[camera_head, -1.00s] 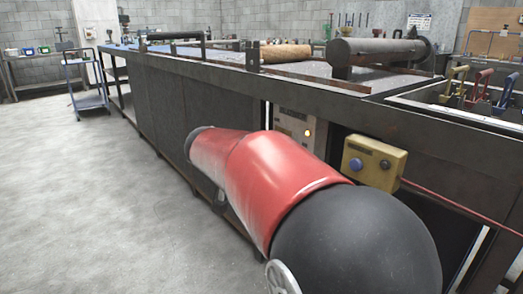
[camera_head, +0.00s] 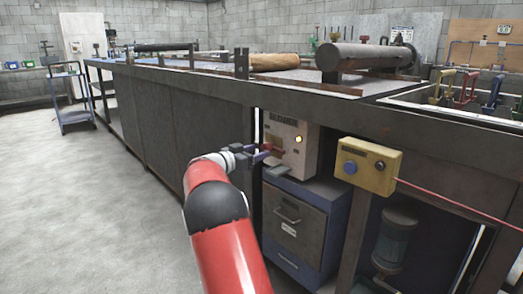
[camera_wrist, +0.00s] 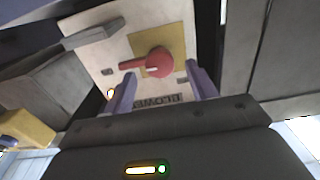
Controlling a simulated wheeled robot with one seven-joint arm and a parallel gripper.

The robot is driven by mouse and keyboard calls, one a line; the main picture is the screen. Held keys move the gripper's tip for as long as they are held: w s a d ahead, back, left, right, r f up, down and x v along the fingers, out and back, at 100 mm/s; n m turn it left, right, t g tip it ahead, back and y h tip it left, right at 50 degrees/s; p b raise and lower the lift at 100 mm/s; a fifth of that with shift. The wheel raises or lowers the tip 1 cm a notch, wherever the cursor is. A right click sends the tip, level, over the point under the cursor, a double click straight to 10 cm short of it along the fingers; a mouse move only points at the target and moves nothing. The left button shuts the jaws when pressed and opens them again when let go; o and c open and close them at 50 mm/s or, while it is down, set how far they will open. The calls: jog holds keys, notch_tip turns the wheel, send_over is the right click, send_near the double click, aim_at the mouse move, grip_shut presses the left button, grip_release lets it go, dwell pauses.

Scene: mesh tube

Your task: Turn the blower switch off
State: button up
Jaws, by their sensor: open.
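The blower box (camera_head: 306,160) is a light panel under the bench, with a lit amber lamp (camera_head: 298,139). In the wrist view its panel appears upside down, with a "BLOWER" label. The red rotary switch (camera_wrist: 150,64) sits on a yellow plate (camera_wrist: 180,40), its handle pointing left in that view. In the head view the switch is partly hidden by my gripper (camera_head: 264,155). My gripper (camera_wrist: 161,92) is open, its purple fingers in front of the panel on either side of the switch's lower area. Nothing is held; contact with the switch cannot be told.
A blue-and-grey drawer cabinet (camera_head: 294,225) stands below the box. A yellow button box (camera_head: 367,166) with a red cable hangs on the bench front to the right. The bench top (camera_head: 400,88) overhangs the blower box. The floor (camera_head: 80,210) at left is clear.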

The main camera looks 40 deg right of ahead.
aim_at(272, 150)
jog(key=shift+w+d, duration=0.1)
jog(key=shift+d, duration=1.25)
jog(key=c, duration=1)
